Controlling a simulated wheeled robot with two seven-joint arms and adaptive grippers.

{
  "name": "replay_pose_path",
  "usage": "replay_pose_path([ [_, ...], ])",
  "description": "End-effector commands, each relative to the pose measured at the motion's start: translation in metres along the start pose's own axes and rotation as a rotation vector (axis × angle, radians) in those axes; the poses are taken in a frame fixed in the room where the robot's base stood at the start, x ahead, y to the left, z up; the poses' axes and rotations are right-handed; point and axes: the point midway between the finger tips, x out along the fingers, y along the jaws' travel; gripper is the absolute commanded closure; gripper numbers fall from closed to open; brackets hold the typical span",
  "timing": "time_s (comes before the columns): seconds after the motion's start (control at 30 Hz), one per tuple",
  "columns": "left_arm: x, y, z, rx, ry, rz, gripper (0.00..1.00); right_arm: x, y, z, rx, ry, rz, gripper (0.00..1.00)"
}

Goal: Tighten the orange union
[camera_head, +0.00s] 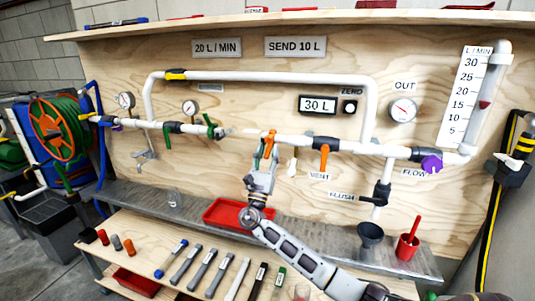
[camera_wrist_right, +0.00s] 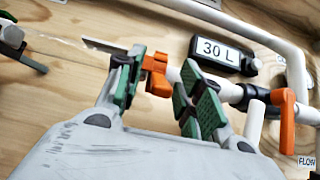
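The orange union (camera_head: 269,138) is a small orange fitting on the white horizontal pipe at the middle of the panel. My right gripper (camera_head: 264,158) reaches up to it from below. In the right wrist view the orange union (camera_wrist_right: 157,76) lies between the green-padded fingertips of my right gripper (camera_wrist_right: 165,88). It is close to the left finger, and a gap with white pipe shows before the right finger. The fingers are apart; whether the left one touches the union I cannot tell. A thin clear streak (camera_wrist_right: 75,43), like spray, runs left of the union. My left gripper is not in view.
An orange vent handle (camera_head: 323,160) hangs right of the union, and a green-handled valve (camera_head: 212,127) sits left of it. A red tray (camera_head: 220,217) stands on the shelf below. Several tools (camera_head: 208,270) lie on the front table.

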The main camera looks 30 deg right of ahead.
Motion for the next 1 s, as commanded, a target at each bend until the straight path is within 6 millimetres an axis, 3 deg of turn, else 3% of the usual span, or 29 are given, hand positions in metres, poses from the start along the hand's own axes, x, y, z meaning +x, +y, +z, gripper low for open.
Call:
replay_pose_path([
  [0.23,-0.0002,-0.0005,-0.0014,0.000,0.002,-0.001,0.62,0.0001,0.0000,-0.0002,0.000,0.000,0.000,0.64],
  [0.53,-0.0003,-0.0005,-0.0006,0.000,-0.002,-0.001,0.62,-0.0001,0.0000,-0.0002,0.000,0.000,0.000,1.00],
  [1.0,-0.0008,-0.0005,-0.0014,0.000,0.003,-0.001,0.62,0.0005,0.0013,-0.0009,0.000,0.005,0.000,1.00],
])
